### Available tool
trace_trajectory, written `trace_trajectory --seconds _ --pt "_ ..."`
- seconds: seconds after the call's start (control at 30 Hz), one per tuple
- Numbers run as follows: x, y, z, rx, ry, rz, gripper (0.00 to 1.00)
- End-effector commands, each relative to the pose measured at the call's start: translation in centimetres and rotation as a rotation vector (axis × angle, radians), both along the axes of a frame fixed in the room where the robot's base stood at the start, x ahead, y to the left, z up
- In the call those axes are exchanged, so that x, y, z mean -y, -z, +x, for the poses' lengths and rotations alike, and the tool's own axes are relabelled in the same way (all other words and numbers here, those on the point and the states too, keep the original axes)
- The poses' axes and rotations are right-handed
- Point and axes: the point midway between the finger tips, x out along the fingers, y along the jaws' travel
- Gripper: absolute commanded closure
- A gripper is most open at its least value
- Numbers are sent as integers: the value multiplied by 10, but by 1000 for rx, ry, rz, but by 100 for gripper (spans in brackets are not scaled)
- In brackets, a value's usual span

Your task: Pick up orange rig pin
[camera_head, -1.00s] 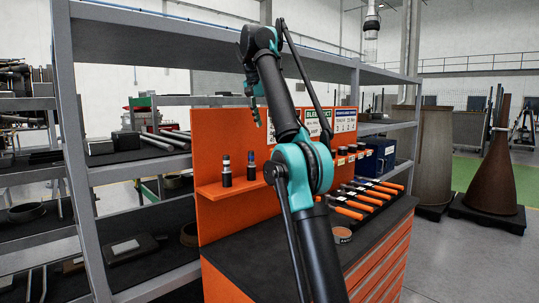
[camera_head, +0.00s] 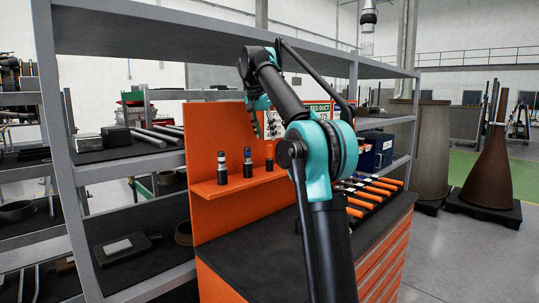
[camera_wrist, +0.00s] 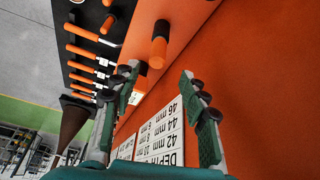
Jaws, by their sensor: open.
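The orange rig pin (camera_wrist: 159,52) shows in the wrist view, upside down, with an orange top and a black lower part. It stands on the orange shelf, just beyond my gripper's fingertips and between their lines. In the head view it seems to be the dark short pin (camera_head: 269,165) at the right of the shelf, its orange top blending with the panel. My gripper (camera_wrist: 160,78) is open and empty, its two fingers apart in front of the panel. In the head view my gripper (camera_head: 257,128) hangs above the shelf, small and partly hard to make out.
A white-and-black pin (camera_head: 222,170) and a blue-topped pin (camera_head: 248,164) stand left on the shelf (camera_head: 238,184). Orange-handled tools (camera_head: 370,195) lie on the dark bench top (camera_head: 275,245). Grey shelving (camera_head: 130,170) stands left; a sign (camera_wrist: 158,130) hangs on the panel.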

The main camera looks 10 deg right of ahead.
Motion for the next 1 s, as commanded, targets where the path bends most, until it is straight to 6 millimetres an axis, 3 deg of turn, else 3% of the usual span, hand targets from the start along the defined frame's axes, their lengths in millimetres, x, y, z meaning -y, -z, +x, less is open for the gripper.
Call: trace_trajectory --seconds 0.2,0.47,0.7,1.0 --pt "9 31 10 0 0 0 56" --pt "13 47 14 0 1 0 56" --pt "24 78 23 0 0 0 56" --pt "26 87 26 0 0 0 56"
